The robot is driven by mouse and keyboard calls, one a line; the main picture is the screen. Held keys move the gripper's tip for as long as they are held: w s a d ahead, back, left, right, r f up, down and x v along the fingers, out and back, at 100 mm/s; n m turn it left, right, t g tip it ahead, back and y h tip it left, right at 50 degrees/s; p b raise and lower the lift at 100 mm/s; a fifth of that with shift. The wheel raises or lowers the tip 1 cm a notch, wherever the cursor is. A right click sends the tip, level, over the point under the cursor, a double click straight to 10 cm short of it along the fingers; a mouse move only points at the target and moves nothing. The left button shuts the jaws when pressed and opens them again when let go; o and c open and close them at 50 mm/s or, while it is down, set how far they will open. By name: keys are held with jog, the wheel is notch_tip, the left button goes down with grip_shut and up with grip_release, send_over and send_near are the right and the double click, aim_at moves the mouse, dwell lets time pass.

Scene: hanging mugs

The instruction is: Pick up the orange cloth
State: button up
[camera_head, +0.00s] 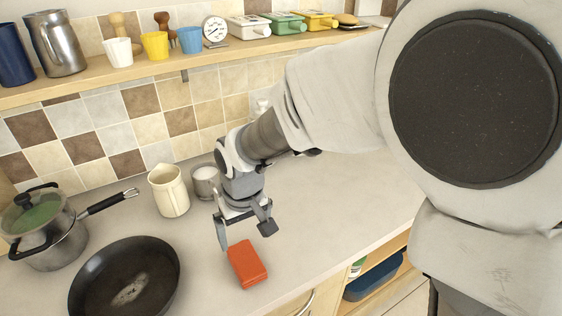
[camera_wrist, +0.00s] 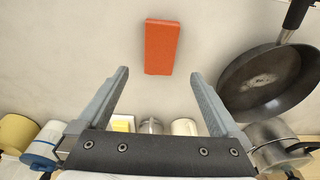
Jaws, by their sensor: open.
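The orange cloth (camera_head: 247,264) is a small, flat, rectangular block lying on the grey counter near its front edge. It also shows in the wrist view (camera_wrist: 161,46), beyond the fingertips and roughly centred between them. My gripper (camera_head: 244,235) is above the counter, just behind the cloth in the head view. Its two fingers are spread apart and empty, as the wrist view (camera_wrist: 159,73) also shows. The fingers appear apart from the cloth; their exact height above it is hard to tell.
A black frying pan (camera_head: 126,283) lies left of the cloth. A lidded pot (camera_head: 44,228) is further left. A cream jug (camera_head: 169,191) and a metal cup (camera_head: 205,182) stand behind my gripper. A shelf (camera_head: 184,64) with mugs and containers runs along the tiled wall. Counter right of the cloth is clear.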

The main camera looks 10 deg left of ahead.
aim_at(245, 258)
jog(key=f, duration=0.4)
jog(key=w+a+f, duration=0.1)
jog(key=f, duration=0.7)
jog(key=shift+w+a, duration=0.15)
jog(key=shift+w, duration=0.1)
jog(key=c, duration=1.2)
jog(key=shift+r, duration=0.55)
jog(key=r, duration=0.1)
jog(key=d+r, duration=0.1)
jog(key=r, duration=0.1)
jog(key=shift+r, duration=0.3)
jog(key=d+r, duration=0.2)
jog(key=d, duration=0.1)
jog(key=d+r, duration=0.2)
jog(key=d, duration=0.2)
jog(key=d+r, duration=0.2)
jog(key=d, duration=0.1)
jog(key=shift+d+r, duration=0.15)
jog(key=shift+d, duration=0.25)
